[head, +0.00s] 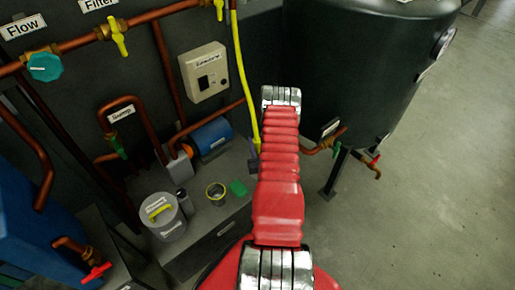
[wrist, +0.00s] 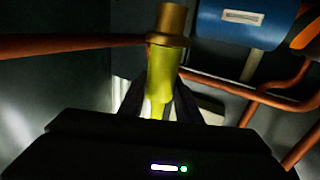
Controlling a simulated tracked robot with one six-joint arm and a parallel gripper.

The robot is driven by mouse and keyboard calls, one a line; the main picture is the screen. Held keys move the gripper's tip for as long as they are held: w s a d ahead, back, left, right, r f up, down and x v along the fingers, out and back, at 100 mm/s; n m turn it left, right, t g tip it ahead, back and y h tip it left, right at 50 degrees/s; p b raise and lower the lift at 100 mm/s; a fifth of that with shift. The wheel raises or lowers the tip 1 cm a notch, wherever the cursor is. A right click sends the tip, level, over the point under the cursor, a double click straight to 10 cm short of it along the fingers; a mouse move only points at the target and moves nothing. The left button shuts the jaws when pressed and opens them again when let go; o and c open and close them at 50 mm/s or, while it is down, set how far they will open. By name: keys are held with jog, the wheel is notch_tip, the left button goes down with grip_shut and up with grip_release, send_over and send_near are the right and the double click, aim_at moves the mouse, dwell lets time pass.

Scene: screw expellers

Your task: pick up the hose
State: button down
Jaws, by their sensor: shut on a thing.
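The yellow hose (head: 242,75) hangs from the pipework at the top and runs down to beside my red arm in the head view. In the wrist view the yellow hose end (wrist: 163,68) has a brass fitting (wrist: 171,22) at its tip. My gripper (wrist: 157,103) is shut on the hose just behind that fitting, with a dark finger on each side. In the head view my arm hides most of the gripper, and only a small dark part of it (head: 254,164) shows at the lower end of the hose.
A large dark tank (head: 335,65) stands right of my arm. Copper pipes (head: 165,60) with valves run along the left panel. A blue cylinder (head: 211,137), a grey lidded canister (head: 162,215) and a small cup (head: 216,192) stand lower left. The floor at right is clear.

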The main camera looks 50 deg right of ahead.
jog(key=shift+r, duration=0.9)
